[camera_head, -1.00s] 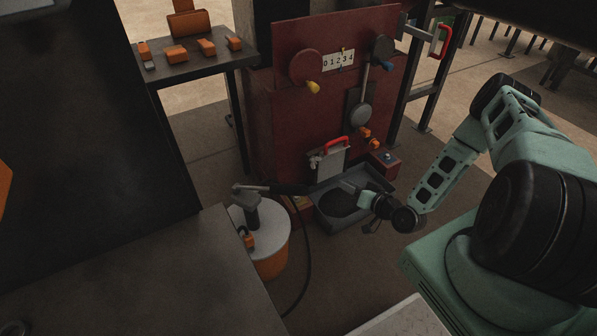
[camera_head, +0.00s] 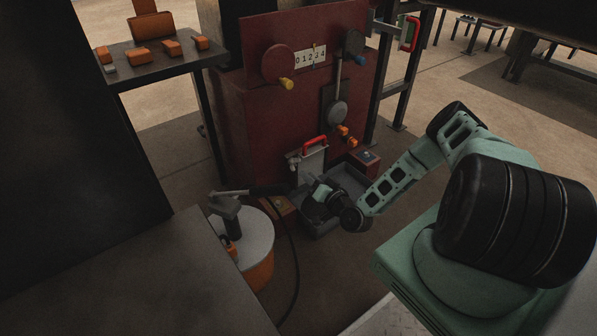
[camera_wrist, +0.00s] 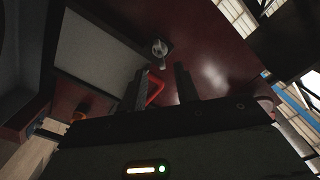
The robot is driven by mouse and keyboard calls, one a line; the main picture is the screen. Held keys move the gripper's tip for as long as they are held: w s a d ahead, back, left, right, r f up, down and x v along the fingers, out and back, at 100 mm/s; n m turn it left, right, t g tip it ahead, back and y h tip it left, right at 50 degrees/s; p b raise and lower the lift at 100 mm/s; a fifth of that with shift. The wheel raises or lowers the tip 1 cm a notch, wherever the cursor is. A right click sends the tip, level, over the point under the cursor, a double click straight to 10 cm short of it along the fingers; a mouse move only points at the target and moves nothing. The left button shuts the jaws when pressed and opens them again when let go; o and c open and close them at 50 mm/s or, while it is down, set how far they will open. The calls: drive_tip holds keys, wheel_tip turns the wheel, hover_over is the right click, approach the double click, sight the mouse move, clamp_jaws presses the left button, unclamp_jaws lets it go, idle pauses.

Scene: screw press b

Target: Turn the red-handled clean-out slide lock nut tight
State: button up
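The clean-out slide (camera_head: 312,162) is a pale grey plate low on the front of the red press, with a red handle (camera_head: 315,141) on top. In the wrist view the plate (camera_wrist: 95,52) fills the upper left, and part of the red handle (camera_wrist: 155,92) shows between my fingers. A small grey knob-like piece (camera_wrist: 160,48), apparently the lock nut, lies beyond the fingertips, apart from them. My gripper (camera_wrist: 161,76) is open and empty. In the head view my gripper (camera_head: 318,190) is just in front of and below the slide; its fingers are hard to make out.
A grey tray (camera_head: 349,177) lies on the floor under my gripper. A white-topped orange drum (camera_head: 258,240) with a dark hose stands to the left. A dark table (camera_head: 155,66) with orange blocks stands at the back left.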

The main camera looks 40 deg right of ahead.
sight(295, 164)
drive_tip(key=w+b, duration=0.1)
drive_tip(key=w, duration=0.5)
drive_tip(key=shift+w+b, duration=0.15)
drive_tip(key=shift+b, duration=0.2)
drive_tip(key=shift+a, duration=0.1)
clamp_jaws()
